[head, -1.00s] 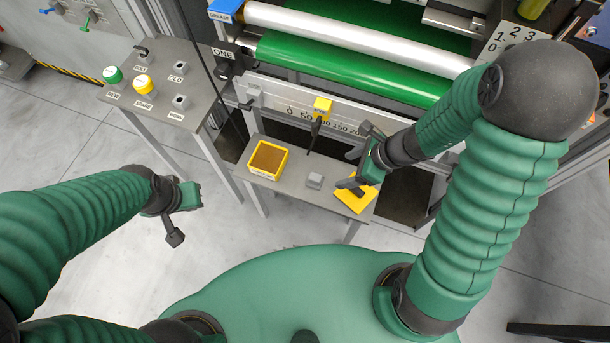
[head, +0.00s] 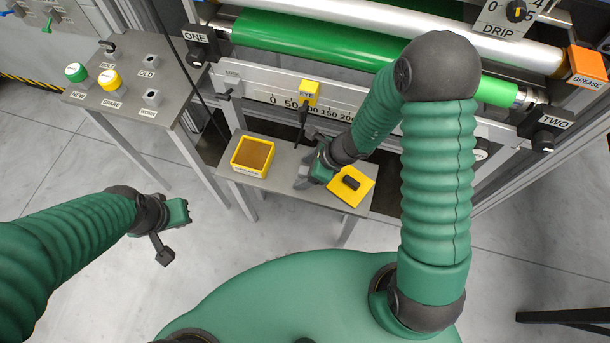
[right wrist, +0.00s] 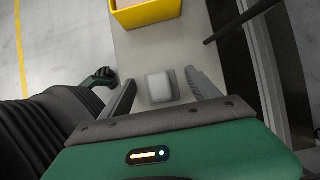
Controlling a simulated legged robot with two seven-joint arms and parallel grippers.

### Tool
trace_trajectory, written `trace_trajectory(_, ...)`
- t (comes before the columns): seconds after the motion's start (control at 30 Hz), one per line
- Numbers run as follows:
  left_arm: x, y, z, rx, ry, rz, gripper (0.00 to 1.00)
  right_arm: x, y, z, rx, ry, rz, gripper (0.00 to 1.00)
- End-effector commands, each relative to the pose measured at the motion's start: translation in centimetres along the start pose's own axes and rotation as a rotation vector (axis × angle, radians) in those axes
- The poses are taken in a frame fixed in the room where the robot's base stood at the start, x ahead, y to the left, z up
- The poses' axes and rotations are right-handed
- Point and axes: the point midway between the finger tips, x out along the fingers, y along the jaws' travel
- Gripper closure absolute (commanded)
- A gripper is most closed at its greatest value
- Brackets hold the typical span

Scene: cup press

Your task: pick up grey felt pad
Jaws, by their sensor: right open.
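The grey felt pad (right wrist: 159,88) is a small rounded grey block on the grey shelf. In the right wrist view it lies between the two spread fingers of my right gripper (right wrist: 162,80), with a visible gap to each finger. In the head view my right gripper (head: 306,178) is low over the middle of the shelf and covers the pad. It is open and empty. My left gripper (head: 172,235) hangs over the floor at the left, away from the shelf; its finger opening is not clear.
A yellow box with a brown inside (head: 252,157) stands left of my right gripper on the shelf (head: 235,180). A yellow plate with a black handle (head: 350,192) lies close to its right. A measuring rail (head: 355,108) and a green roller (head: 300,45) are behind.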

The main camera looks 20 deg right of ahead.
Motion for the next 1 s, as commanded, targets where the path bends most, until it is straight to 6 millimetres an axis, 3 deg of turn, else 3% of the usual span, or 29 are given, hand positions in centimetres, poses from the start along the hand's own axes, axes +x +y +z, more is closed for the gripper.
trace_trajectory(0.2,0.02,0.00,-0.01,0.000,0.000,0.000,1.00,0.08,-0.03,0.01,0.000,-0.001,-0.001,0.32)
trace_trajectory(0.7,0.02,0.00,-0.01,0.000,0.000,0.000,1.00,0.09,-0.02,0.00,0.000,-0.001,0.000,0.96)
trace_trajectory(1.0,-0.29,0.00,-0.08,0.000,0.000,0.000,1.00,-0.19,-0.08,0.14,0.000,-0.001,0.000,0.96)
